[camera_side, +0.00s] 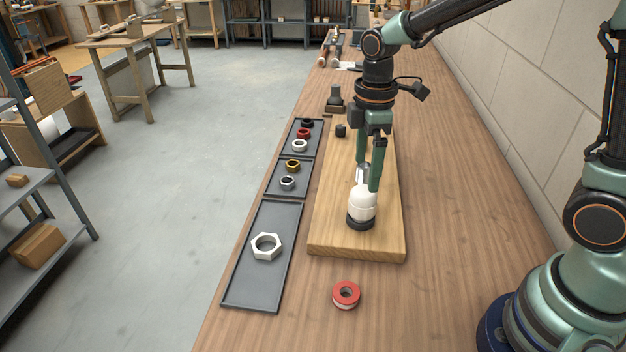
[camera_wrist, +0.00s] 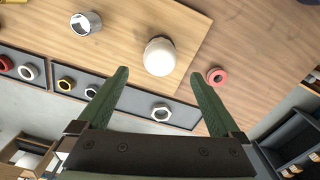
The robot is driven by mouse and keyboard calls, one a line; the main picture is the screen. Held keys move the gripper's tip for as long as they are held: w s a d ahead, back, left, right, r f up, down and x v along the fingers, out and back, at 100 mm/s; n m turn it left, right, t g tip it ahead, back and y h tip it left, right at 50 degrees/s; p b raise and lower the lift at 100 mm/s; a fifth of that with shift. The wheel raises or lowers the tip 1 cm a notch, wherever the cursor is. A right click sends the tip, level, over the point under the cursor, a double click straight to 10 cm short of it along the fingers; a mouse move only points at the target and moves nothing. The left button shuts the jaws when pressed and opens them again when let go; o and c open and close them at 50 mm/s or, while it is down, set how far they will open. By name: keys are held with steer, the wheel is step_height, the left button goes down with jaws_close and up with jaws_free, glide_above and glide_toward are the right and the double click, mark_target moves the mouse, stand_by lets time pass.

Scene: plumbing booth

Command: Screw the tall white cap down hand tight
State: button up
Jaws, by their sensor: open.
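The tall white cap (camera_side: 362,201) is domed and stands upright on a dark ring-shaped base (camera_side: 360,223) near the front end of a wooden board (camera_side: 340,246). In the wrist view the cap (camera_wrist: 159,56) shows from above as a round white dome. My gripper (camera_side: 367,178) is open and empty above the cap, pointing down. In the wrist view my gripper's two green fingers (camera_wrist: 160,72) are spread wide, with the cap between and just past their tips. The thread under the cap is hidden.
A silver fitting (camera_side: 363,172) stands behind the cap, also in the wrist view (camera_wrist: 86,23). A red roll (camera_side: 345,295) lies in front. Bench to the right is clear.

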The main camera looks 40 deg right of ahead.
mark_target(364, 190)
step_height(364, 190, down, 8)
steer(key=shift+f, duration=0.2)
stand_by(0.3)
steer(key=c, duration=1.3)
steer(key=m, duration=0.4)
steer(key=shift+m, duration=0.3)
steer(key=m, duration=0.4)
steer(key=shift+f+m, duration=0.1)
steer(key=shift+m, duration=0.3)
steer(key=m, duration=0.4)
steer(key=shift+f+m, duration=0.1)
steer(key=shift+m, duration=0.3)
steer(key=m, duration=0.3)
steer(key=shift+m, duration=0.4)
steer(key=o, duration=1.3)
